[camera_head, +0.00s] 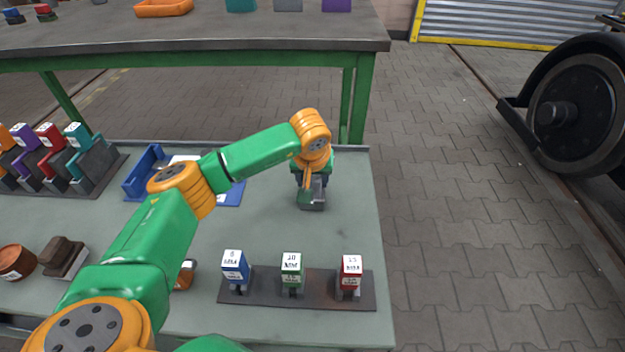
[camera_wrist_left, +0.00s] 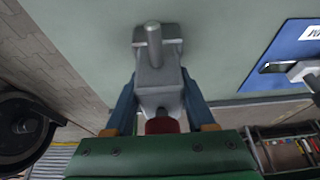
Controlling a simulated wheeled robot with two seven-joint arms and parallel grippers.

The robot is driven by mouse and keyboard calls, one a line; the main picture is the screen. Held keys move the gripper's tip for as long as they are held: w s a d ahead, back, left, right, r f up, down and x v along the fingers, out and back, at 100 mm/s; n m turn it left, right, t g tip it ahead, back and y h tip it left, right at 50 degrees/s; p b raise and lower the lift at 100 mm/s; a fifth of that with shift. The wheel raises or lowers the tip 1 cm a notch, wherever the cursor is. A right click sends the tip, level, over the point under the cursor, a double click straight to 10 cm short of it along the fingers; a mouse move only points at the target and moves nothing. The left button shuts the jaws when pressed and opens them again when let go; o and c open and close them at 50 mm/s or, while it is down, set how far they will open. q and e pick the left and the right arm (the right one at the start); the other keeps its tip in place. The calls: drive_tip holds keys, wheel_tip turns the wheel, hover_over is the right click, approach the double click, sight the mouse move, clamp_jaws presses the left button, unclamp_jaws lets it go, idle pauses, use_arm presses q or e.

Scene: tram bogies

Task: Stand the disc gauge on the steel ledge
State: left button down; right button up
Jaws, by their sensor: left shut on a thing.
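My left gripper (camera_head: 313,182) points down over the right part of the grey-green bench. Its blue fingers (camera_wrist_left: 160,105) are shut on a grey metal piece with a dark red end, which seems to be the disc gauge (camera_wrist_left: 158,80). A rounded peg and a flat square plate show at its far end. In the head view its grey lower part (camera_head: 312,200) shows below the gripper, at or just above the bench top; contact cannot be told. I cannot clearly pick out the steel ledge. My right gripper is not in view.
A dark rack (camera_head: 320,300) with blue, green and red labelled blocks lies at the bench's front. A blue tray (camera_head: 231,193) lies left of the gripper, partly behind my arm. Another rack (camera_head: 100,165) stands far left. The bench (camera_head: 345,225) is clear right of the gripper.

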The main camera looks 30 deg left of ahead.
use_arm(q)
drive_tip(key=shift+c, duration=1.2)
unclamp_jaws()
drive_tip(key=shift+r, duration=0.1)
